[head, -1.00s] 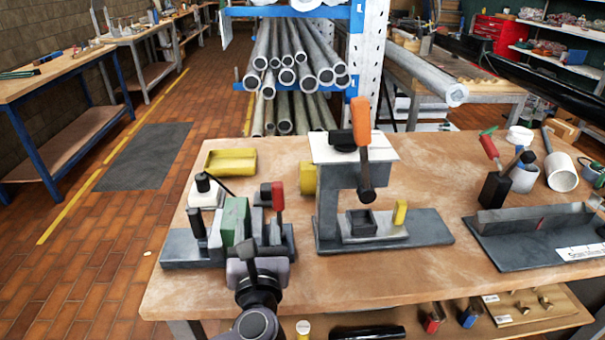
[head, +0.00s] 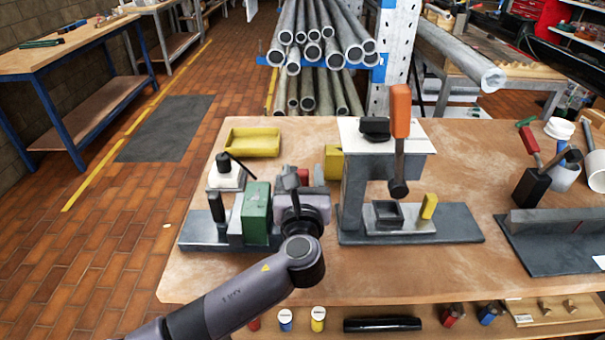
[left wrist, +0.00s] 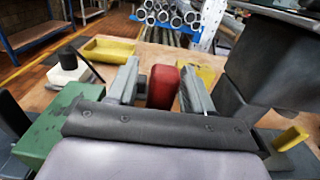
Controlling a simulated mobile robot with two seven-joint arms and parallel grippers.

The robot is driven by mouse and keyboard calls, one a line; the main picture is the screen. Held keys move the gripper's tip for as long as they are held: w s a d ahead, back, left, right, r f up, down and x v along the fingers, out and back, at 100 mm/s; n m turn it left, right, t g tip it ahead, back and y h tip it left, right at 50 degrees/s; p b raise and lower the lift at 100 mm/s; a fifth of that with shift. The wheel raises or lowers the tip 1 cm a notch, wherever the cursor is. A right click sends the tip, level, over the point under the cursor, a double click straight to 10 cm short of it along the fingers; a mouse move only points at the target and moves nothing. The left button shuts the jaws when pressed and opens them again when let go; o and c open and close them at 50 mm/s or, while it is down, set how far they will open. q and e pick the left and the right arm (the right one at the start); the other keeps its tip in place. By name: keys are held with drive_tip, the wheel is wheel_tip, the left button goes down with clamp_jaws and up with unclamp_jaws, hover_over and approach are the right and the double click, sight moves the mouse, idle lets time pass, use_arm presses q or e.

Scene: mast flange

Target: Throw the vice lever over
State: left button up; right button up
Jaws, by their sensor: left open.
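The vice stands at the left of the bench, with a grey base (head: 205,236) and a green block (head: 257,214). Its lever has a red handle (left wrist: 163,87), upright in the left wrist view. In the head view only a small red part of the handle (head: 303,176) shows, the rest hidden behind my gripper. My left gripper (head: 304,180) is open at the lever. In the left wrist view its two fingers (left wrist: 160,85) stand either side of the red handle, with gaps visible. My right gripper is not in view.
A press with an orange-handled lever (head: 400,112) stands close to the right of my gripper. A dark fixture (head: 560,240) is at far right. The front bench strip is fairly clear.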

use_arm(q)
drive_tip(key=shift+w, duration=0.1)
clamp_jaws()
drive_tip(key=shift+s+f+t+b, duration=0.2)
drive_tip(key=shift+s+t+b, duration=0.2)
drive_tip(key=shift+b, duration=0.45)
drive_tip(key=s+t+b, duration=0.2)
drive_tip(key=b, duration=0.2)
drive_tip(key=s+t+b, duration=0.2)
drive_tip(key=b, duration=0.3)
drive_tip(key=s+f+t+b, duration=0.1)
drive_tip(key=s+t+b, duration=0.1)
drive_tip(key=b, duration=0.3)
drive_tip(key=shift+s+r, duration=0.1)
drive_tip(key=shift+r, duration=0.05)
unclamp_jaws()
